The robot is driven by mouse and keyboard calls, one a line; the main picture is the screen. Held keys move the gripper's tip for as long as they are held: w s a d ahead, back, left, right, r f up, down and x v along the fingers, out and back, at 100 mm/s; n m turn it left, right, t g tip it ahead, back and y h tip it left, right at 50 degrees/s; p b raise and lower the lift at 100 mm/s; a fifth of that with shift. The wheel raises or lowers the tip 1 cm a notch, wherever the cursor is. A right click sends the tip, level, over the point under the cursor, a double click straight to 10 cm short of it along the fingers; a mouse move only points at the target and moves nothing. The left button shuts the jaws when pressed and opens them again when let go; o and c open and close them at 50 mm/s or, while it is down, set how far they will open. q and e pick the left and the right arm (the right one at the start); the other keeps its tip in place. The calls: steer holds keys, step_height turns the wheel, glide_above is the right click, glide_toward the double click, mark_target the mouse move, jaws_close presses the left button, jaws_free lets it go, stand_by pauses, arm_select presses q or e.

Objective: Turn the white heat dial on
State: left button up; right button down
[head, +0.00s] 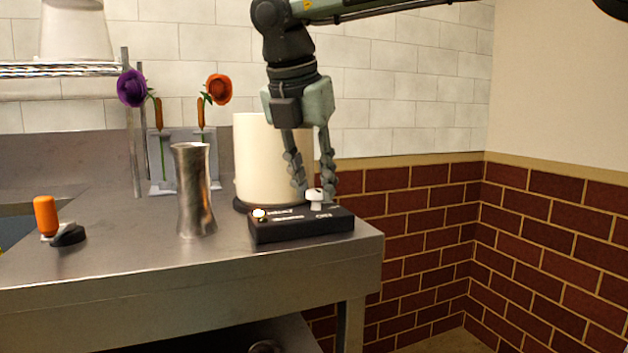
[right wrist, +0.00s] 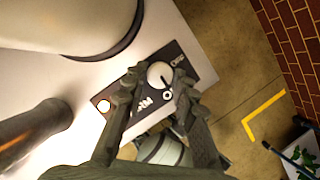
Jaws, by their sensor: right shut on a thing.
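The white heat dial (head: 315,199) sits on top of a black control box (head: 300,232) near the right end of the steel table. It also shows in the right wrist view (right wrist: 160,75), with a dark mark on its face. A light glows (head: 259,214) at the left end of the box. My right gripper (head: 316,192) points down at the dial, its two fingers on either side of it, shut on the dial. In the right wrist view the fingertips (right wrist: 155,85) flank the dial. My left gripper is not in view.
A cream cylinder (head: 262,160) stands just behind the box. A metal vase (head: 194,190) stands to its left. Purple (head: 132,88) and orange (head: 219,88) flowers stand in a rack behind. The table (head: 120,270) is clear in front.

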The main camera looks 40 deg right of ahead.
steer(key=c, duration=1.2)
jaws_free()
steer(key=v, duration=1.2)
